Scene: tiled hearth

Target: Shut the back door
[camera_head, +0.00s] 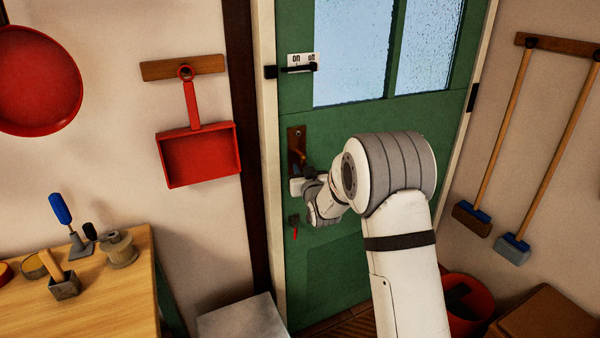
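The back door (345,120) is green with tall frosted panes. Its left edge lies close to the cream frame (267,190); whether a narrow gap remains I cannot tell. A sliding bolt (298,69) with an "on/off" label sits higher up. My gripper (297,178) is at the door just below the handle. Its fingers are small and partly hidden by my wrist, so I cannot tell their opening or whether they touch the handle.
A key with a red tag (294,226) hangs below my gripper. A wooden bench (110,300) with tools and a grey box (240,318) stand left. A red bucket (480,302) and a brown box (548,318) stand right. Brooms (497,150) and a red dustpan (200,155) hang on walls.

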